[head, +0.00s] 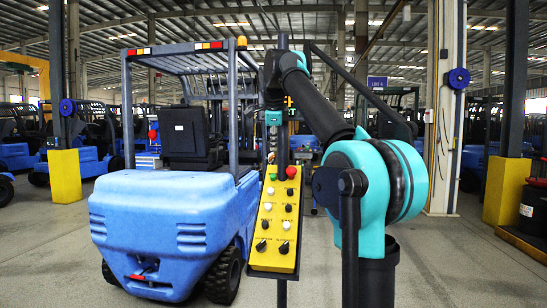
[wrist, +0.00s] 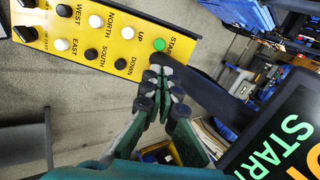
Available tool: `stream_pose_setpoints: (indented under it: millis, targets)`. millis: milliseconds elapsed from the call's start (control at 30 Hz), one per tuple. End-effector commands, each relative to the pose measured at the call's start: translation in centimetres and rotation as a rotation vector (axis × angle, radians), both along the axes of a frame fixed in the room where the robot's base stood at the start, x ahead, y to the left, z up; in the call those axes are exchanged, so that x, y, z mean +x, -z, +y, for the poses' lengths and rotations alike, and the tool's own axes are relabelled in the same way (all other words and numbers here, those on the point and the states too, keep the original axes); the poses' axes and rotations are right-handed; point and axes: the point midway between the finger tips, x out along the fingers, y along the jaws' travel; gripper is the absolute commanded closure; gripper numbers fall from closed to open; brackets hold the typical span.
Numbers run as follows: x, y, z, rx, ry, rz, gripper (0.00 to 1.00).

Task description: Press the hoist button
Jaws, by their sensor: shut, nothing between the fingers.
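In the wrist view the panel (wrist: 124,53) shows a green button (wrist: 159,44) by the label START. Beside it are a white button by UP (wrist: 127,34) and a black button by DOWN (wrist: 120,64). More white and black buttons lie by NORTH, SOUTH, WEST and EAST. I read no label saying hoist. My gripper (wrist: 165,76) is shut and empty, its tips just below the green button in the picture; I cannot tell whether they touch. A red button (head: 291,172) tops the panel in the head view.
A blue forklift (head: 165,225) stands close behind and left of the panel. A dark board with green START lettering (wrist: 292,132) is at the lower right of the wrist view. A yellow-based post (head: 65,175) stands left; grey floor is open at front left.

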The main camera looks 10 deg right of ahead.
Motion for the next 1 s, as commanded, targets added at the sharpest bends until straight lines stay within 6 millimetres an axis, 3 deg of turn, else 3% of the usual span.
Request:
stream_pose_setpoints:
  millis: [600, 1000]
  targets:
    - [6.4, 9.0, -1.0, 0.0, 0.0, 0.0, 1.0]
    - [7.5, 10.6, -1.2, 0.0, 0.0, 0.0, 1.0]
